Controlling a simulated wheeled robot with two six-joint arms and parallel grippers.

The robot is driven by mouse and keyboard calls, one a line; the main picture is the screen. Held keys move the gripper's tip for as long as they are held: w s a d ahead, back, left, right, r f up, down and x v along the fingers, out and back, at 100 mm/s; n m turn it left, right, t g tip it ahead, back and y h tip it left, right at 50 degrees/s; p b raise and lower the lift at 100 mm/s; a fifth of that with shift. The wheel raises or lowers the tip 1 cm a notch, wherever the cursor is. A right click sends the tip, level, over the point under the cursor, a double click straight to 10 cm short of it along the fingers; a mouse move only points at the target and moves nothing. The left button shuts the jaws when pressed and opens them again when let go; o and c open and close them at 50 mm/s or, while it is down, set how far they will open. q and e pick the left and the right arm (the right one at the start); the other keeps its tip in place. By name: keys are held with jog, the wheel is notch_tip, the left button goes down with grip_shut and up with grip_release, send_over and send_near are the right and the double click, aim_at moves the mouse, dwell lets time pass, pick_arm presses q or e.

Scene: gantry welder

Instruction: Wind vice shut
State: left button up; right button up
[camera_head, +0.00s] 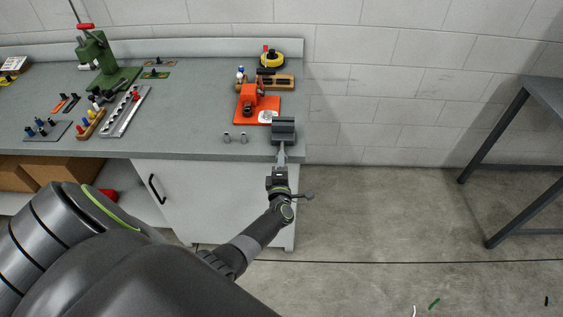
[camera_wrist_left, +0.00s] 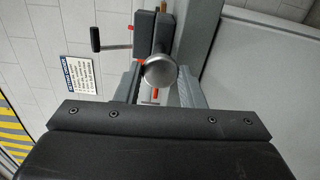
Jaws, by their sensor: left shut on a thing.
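The dark grey vice (camera_head: 284,127) is mounted at the front right corner of the workbench. My left gripper (camera_head: 281,158) reaches it from the front, just below the bench edge. In the left wrist view, a round metal knob (camera_wrist_left: 158,71) of the vice handle sits between the fingers of my left gripper (camera_wrist_left: 158,90), which is shut on it. Behind it, the dark vice body (camera_wrist_left: 145,28) shows, with small red parts near it. A lever with a dark grip (camera_wrist_left: 95,38) sticks out to the left there. The gap between the vice jaws is hard to make out. My right gripper is out of view.
The workbench (camera_head: 190,132) holds an orange plate (camera_head: 243,112) with an orange fixture, two small metal pegs (camera_head: 235,137), a wooden rack (camera_head: 283,81) and a green press (camera_head: 97,55). A dark metal table (camera_head: 487,135) stands at the right.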

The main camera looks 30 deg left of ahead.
pick_arm(q)
jog(key=shift+a+m+p, duration=0.1)
jog(key=shift+m+p, duration=3.05)
jog(key=shift+m, duration=12.85)
jog(key=o, duration=1)
